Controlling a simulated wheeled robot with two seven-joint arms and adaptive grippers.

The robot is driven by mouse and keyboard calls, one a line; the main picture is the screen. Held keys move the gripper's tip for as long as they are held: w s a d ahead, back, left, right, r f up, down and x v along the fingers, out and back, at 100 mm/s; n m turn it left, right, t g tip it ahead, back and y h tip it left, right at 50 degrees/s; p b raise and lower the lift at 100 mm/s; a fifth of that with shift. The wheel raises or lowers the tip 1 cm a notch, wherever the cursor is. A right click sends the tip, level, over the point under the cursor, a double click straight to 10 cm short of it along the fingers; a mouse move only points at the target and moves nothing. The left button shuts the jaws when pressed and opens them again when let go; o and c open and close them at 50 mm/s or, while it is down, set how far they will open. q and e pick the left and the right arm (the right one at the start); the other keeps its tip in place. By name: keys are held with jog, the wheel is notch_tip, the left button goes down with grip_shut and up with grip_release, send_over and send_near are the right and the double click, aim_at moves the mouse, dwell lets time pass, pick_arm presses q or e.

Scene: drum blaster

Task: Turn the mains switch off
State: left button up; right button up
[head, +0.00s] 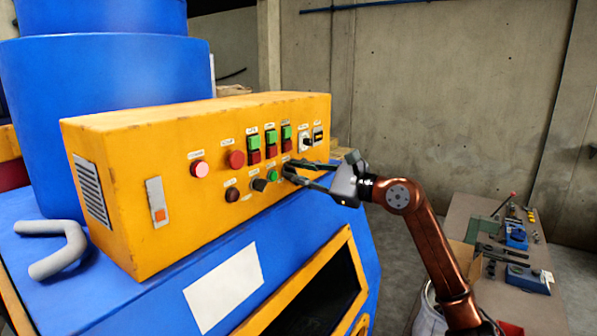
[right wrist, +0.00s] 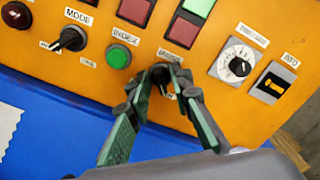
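The yellow control box (head: 150,215) sits on the blue machine and carries buttons, knobs and switches. My right gripper (head: 288,171) reaches its front from the right. In the right wrist view, the fingertips (right wrist: 165,80) come close together on either side of a small dark knob (right wrist: 165,92), right of the green button (right wrist: 118,56). The fingers hide most of this knob and its label, so I cannot tell whether it is the mains switch or whether they grip it. My left gripper is not in view.
Beside the knob are the black MODE knob (right wrist: 70,39), a white-plated dial (right wrist: 238,64) and a black-and-yellow panel element (right wrist: 273,86). A grey bent handle (head: 55,252) is at the left. A workbench with tools (head: 490,215) stands at the right.

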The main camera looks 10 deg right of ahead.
grip_shut()
jog(key=shift+m, duration=0.3)
jog(key=m, duration=0.3)
jog(key=shift+d+m, duration=0.15)
jog(key=shift+m, duration=0.15)
jog(key=shift+w+d+r+m+p, duration=0.1)
jog(key=shift+m+p, duration=0.7)
jog(key=shift+m, duration=5.1)
